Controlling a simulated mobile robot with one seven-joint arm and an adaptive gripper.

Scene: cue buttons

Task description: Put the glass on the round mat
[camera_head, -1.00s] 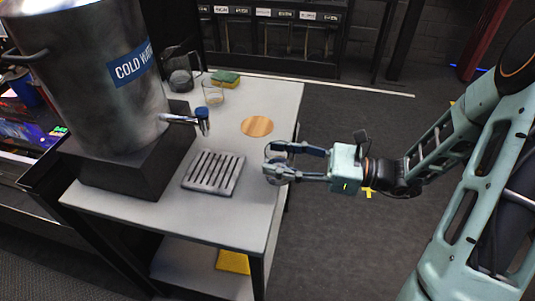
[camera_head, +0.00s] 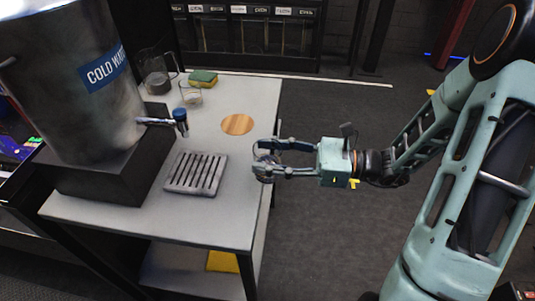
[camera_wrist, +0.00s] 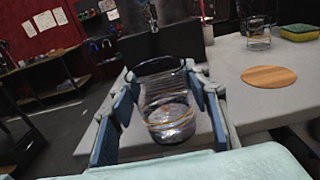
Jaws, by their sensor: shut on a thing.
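My gripper (camera_head: 266,160) is shut on a clear glass (camera_wrist: 168,105). In the wrist view the glass stands between the two blue-padded fingers, with gold rings near its base. In the head view the glass (camera_head: 264,168) is small and partly hidden by the fingers, at the right edge of the table. The round mat (camera_head: 237,124) is a wooden disc lying bare on the table, behind and left of my gripper. It also shows at the right of the wrist view (camera_wrist: 269,76).
A metal drip grate (camera_head: 196,173) lies on the table (camera_head: 215,218) below the tap (camera_head: 178,122) of a cold-water urn (camera_head: 75,85). A pitcher (camera_head: 157,78), a second glass vessel (camera_head: 190,95) and a green-yellow sponge (camera_head: 203,77) stand at the back.

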